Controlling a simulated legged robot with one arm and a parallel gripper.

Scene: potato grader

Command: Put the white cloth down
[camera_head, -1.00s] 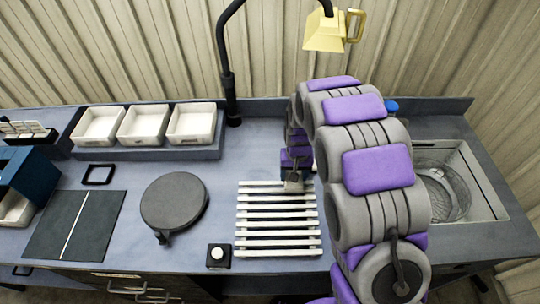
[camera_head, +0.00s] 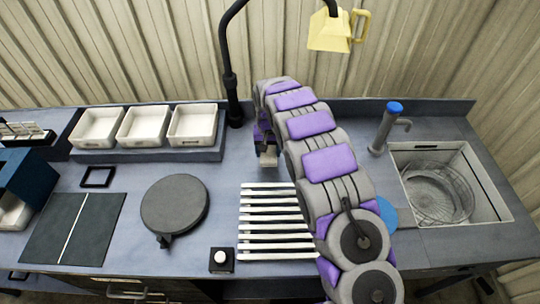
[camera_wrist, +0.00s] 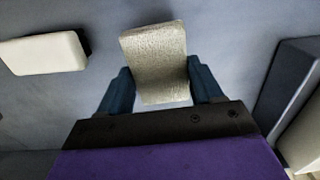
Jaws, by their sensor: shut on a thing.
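In the wrist view a whitish textured cloth (camera_wrist: 156,62), folded into a block shape, sits between the two blue fingers of my gripper (camera_wrist: 160,88). The fingers are shut on its sides. In the head view my gripper (camera_head: 267,150) is over the counter, behind the slatted white rack (camera_head: 262,187) and right of the bins. The cloth shows there only as a small pale patch (camera_head: 268,160) below it. I cannot tell whether the cloth touches the counter.
White bins (camera_head: 143,127) stand at back left, and a black lamp post (camera_head: 231,90) rises behind my gripper. A round grey plate (camera_head: 174,204) lies left of the rack. A sink (camera_head: 490,203) with a blue-topped tap (camera_head: 388,125) is at right. A white block (camera_wrist: 42,54) lies left in the wrist view.

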